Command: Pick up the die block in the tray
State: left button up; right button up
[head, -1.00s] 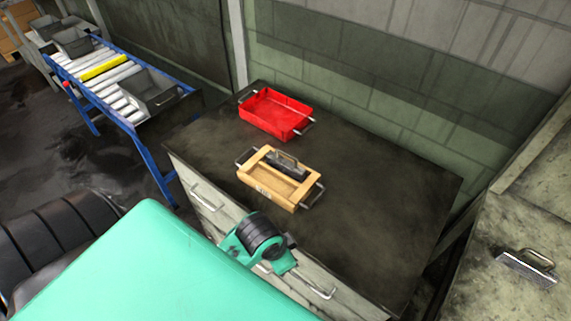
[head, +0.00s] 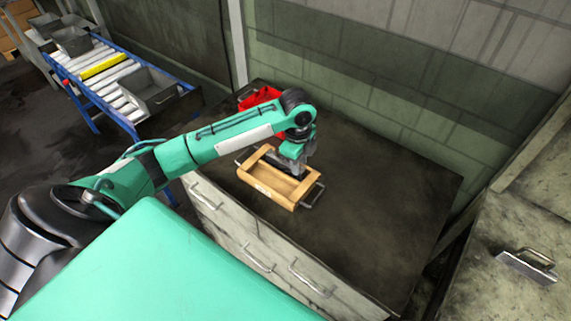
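The light wooden tray (head: 272,192) with dark metal end handles sits on the dark top of the drawer cabinet. The die block (head: 274,159), a dark block with a handle in the earlier view, lies in the tray's back part. Only a small dark part of it shows now. My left gripper (head: 297,170) points down over the tray's back right part, at the die block. Its fingertips merge with the dark block, so I cannot tell whether they are open or touch it. My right gripper is not in view.
A red tray (head: 258,97) stands behind, partly hidden by my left arm. The cabinet top (head: 385,195) is clear on the right. Another metal block with a handle (head: 527,265) lies on the right bench. A roller conveyor (head: 118,88) with grey bins stands at left.

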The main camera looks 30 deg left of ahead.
pick_arm(q)
jog(key=w+a+r, duration=0.4)
jog(key=a+r, duration=0.2)
jog(key=a, duration=0.1)
jog(key=p, duration=0.2)
send_near(272, 158)
jog(key=shift+m, duration=0.4)
jog(key=d+f, duration=0.2)
jog(key=w+d+f, duration=0.1)
jog(key=d, duration=0.1)
jog(key=shift+w+d+f, duration=0.15)
jog(key=shift+d+f, duration=0.15)
jog(key=shift+f, duration=0.1)
jog(key=shift+f+p, duration=0.3)
jog(key=shift+f, duration=0.25)
notch_tip(272, 158, down, 4)
jog(key=shift+r+p, duration=0.2)
jog(key=shift+p, duration=0.5)
jog(key=shift+w+f, duration=0.1)
jog(key=shift+f, duration=0.3)
jog(key=shift+c, duration=0.4)
grip_shut()
